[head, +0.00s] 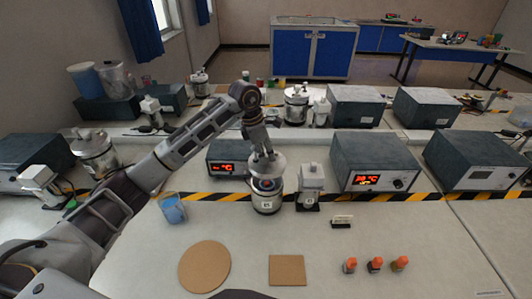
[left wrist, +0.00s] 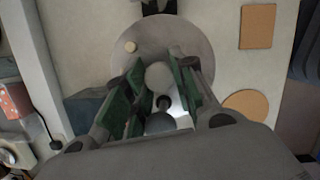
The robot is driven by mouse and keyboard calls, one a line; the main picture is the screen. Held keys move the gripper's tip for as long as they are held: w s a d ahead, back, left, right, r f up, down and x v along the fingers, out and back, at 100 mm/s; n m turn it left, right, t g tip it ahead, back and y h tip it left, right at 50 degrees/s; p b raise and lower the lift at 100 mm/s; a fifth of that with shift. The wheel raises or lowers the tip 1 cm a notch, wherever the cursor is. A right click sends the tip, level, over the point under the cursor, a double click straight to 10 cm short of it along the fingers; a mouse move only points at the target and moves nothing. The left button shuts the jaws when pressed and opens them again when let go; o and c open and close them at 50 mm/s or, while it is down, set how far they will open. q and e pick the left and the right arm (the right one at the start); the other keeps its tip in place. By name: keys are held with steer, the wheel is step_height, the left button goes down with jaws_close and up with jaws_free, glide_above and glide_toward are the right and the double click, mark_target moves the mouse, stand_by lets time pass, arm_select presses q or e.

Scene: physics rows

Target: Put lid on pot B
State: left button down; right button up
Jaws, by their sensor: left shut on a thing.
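My left gripper (head: 263,157) comes down from above at the middle of the bench, shut on the knob of a grey round lid (head: 268,170). In the left wrist view the lid (left wrist: 190,45) shows as a grey disc, its knob between the green-padded fingers. A metal pot (head: 266,203) with a small white label stands upright just below the lid; the label is too small to read surely. The lid seems a little above the pot's rim, with the dark opening partly showing. My right gripper is not in view.
A white device (head: 310,187) stands close right of the pot. Heater boxes with red displays (head: 368,162) stand behind. A blue-filled beaker (head: 172,208) is to the left. A round cork mat (head: 204,267), a square mat (head: 287,270) and small orange-capped bottles (head: 375,265) lie in front.

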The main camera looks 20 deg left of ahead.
mark_target(266, 167)
arm_select(q)
steer(key=shift+f+b, duration=0.9)
steer(key=shift+f, duration=1)
steer(key=shift+f+b, duration=0.8)
steer(key=shift+f, duration=0.35)
steer(key=shift+f+b, duration=0.15)
steer(key=shift+b, duration=0.2)
